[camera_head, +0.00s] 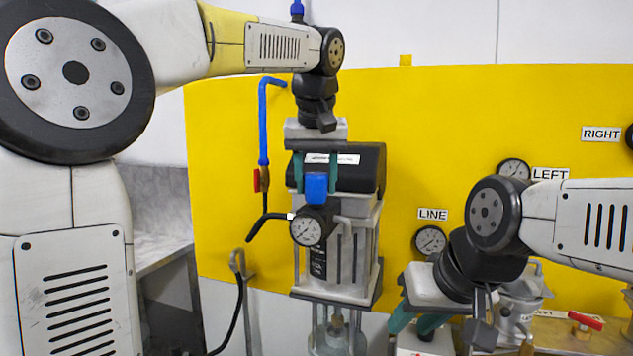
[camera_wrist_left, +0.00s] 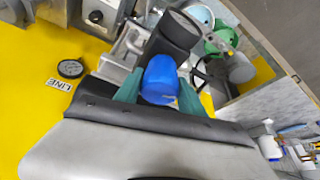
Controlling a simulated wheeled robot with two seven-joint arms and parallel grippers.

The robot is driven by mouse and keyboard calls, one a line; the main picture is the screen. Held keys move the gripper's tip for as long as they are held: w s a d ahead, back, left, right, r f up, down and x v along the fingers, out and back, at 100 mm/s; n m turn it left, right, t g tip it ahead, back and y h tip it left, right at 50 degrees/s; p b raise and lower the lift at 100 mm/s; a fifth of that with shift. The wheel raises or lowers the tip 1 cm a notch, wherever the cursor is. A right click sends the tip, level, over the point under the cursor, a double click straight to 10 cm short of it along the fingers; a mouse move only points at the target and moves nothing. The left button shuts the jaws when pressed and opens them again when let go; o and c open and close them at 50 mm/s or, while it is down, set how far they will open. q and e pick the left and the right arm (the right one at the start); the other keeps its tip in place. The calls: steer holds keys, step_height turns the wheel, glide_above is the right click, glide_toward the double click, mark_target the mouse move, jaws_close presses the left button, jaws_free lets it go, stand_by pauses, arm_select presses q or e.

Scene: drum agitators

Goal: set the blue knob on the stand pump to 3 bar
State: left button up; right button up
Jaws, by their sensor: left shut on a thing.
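The stand pump (camera_head: 352,230) stands in front of the yellow panel, with a black top cover and a grey frame. Its blue knob (camera_head: 316,187) sits above a round pressure gauge (camera_head: 307,231). The gauge's needle is too small to read. My left gripper (camera_head: 315,180) comes down from above, its teal fingers on either side of the knob. In the left wrist view the blue knob (camera_wrist_left: 160,80) is between the two fingers, and the gripper is shut on it. My right gripper (camera_head: 413,325) is at the lower right, its teal fingers apart, away from the pump; no held thing shows.
A blue pipe (camera_head: 263,120) with a red valve handle (camera_head: 257,180) runs left of the pump. A LINE gauge (camera_head: 430,240) and a LEFT gauge (camera_head: 514,169) are on the panel at right. A red-handled valve (camera_head: 585,321) is at lower right.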

arm_select(q)
steer(key=m+h, duration=0.1)
steer(key=m, duration=0.3)
steer(key=shift+h, duration=0.3)
steer(key=m, duration=0.2)
steer(key=m+g+h, duration=0.1)
steer(key=m, duration=0.1)
steer(key=shift+m+h, duration=0.3)
steer(key=m, duration=0.2)
steer(key=m+g+h, duration=0.1)
steer(key=m, duration=0.1)
steer(key=shift+g, duration=0.3)
steer(key=shift+m+g, duration=0.7)
steer(key=shift+m, duration=1.4)
steer(key=o, duration=1.3)
steer(key=shift+o, duration=0.2)
